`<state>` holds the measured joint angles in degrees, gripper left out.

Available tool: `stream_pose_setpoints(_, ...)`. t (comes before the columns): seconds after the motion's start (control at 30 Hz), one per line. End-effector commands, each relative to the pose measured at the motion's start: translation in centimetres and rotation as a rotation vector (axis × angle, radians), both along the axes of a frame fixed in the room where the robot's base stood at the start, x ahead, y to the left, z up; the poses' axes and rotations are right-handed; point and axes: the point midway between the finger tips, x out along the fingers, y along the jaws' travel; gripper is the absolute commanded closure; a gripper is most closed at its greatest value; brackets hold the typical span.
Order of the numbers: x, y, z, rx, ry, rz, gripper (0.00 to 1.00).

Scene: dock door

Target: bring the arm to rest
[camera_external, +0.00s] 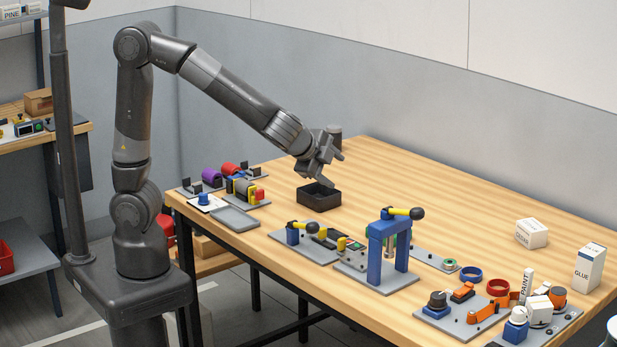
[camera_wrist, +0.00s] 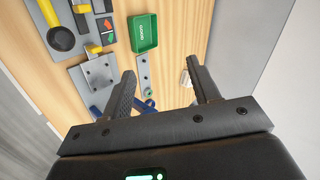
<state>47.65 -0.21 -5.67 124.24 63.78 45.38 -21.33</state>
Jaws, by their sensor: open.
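My gripper (camera_external: 330,168) hangs at the end of my bent arm above the wooden table, over and close to a black open box (camera_external: 318,198). In the wrist view its two fingers (camera_wrist: 163,84) are spread wide apart with nothing held between them. How far the fingertips are above the box is hard to tell.
A blue press stand (camera_external: 388,245) rises from the table's middle. Fixture plates (camera_external: 240,198) line the front left edge. A glue box (camera_external: 589,266) and a white box (camera_external: 531,233) stand right. The wrist view shows a green tray (camera_wrist: 143,33). The back of the table is mostly clear.

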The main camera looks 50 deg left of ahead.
Motion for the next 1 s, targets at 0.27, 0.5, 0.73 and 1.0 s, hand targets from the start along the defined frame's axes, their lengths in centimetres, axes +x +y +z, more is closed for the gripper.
stream_pose_setpoints(0.27, -1.8, 17.1, 2.4, -0.218, 0.137, 0.455, 0.44)
stream_pose_setpoints(0.5, -7.6, 26.2, 2.8, -0.479, 0.228, 0.766, 0.44)
stream_pose_setpoints(0.73, -12.8, 29.7, 2.7, -0.743, 0.265, 0.957, 0.44)
stream_pose_setpoints(1.0, -14.9, 30.3, 2.6, -0.875, 0.271, 1.020, 0.34)
